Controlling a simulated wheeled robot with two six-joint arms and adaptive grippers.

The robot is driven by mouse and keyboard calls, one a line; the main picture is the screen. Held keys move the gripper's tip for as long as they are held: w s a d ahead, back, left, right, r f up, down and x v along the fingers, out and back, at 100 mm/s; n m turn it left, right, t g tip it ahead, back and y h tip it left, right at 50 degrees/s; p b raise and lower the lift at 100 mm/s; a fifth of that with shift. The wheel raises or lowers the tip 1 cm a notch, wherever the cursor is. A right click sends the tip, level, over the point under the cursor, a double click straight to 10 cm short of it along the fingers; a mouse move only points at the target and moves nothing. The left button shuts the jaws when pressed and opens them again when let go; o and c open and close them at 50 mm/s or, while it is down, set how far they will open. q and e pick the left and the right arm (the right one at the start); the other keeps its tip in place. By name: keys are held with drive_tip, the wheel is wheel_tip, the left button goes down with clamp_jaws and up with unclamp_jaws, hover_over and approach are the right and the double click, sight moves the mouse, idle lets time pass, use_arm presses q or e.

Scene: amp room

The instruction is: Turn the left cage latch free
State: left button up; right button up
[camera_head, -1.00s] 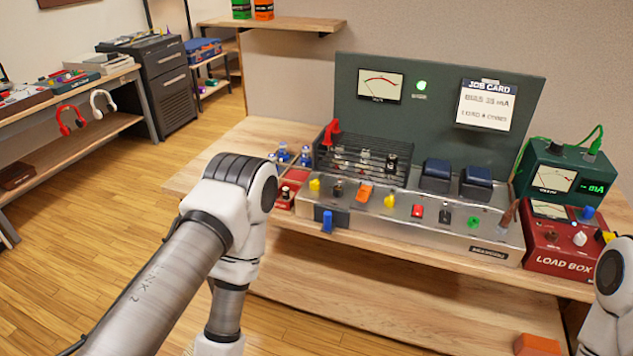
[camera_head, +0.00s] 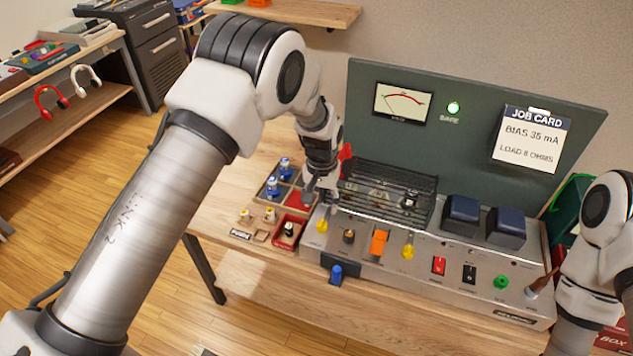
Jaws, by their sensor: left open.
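The black wire cage (camera_head: 385,197) stands on the grey amp chassis (camera_head: 450,255) with tubes inside. Two yellow turn-pieces, which look like its latches, sit on the chassis front: the left one (camera_head: 321,226) below the cage's left end, the right one (camera_head: 408,250) further right. A red lever-like part (camera_head: 345,155) rises at the cage's left end. My left gripper (camera_head: 321,198) is open, pointing down just above the left yellow piece and beside the cage. I see no contact; its fingers are small and partly blend with the chassis.
A compartment tray (camera_head: 260,228) with tubes lies left of the chassis. Two dark blue transformers (camera_head: 462,213) stand right of the cage. A green panel with meter (camera_head: 402,102) and job card (camera_head: 531,138) rises behind. The front shelf strip is mostly clear.

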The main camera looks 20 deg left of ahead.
sight(322, 223)
use_arm(q)
drive_tip(key=shift+w+d, duration=0.15)
drive_tip(key=shift+w, duration=0.05)
drive_tip(key=f, duration=0.1)
drive_tip(key=s+f+p, duration=0.1)
drive_tip(key=f, duration=0.1)
drive_tip(key=shift+s+d+f, duration=0.2)
drive_tip(key=shift+s, duration=0.1)
drive_tip(key=f, duration=0.1)
drive_tip(key=f+p, duration=0.1)
drive_tip(key=f, duration=0.1)
drive_tip(key=shift+w+a, duration=0.15)
drive_tip(key=shift+w, duration=0.2)
drive_tip(key=shift+w+f, duration=0.1)
drive_tip(key=shift+f, duration=0.25)
drive_tip(key=shift+r, duration=0.1)
drive_tip(key=shift+s, duration=0.2)
drive_tip(key=c, duration=0.4)
clamp_jaws()
use_arm(e)
drive_tip(key=shift+s+r, duration=0.25)
drive_tip(key=shift+r, duration=0.35)
drive_tip(key=shift+s+r, duration=0.25)
drive_tip(key=shift+r, duration=0.3)
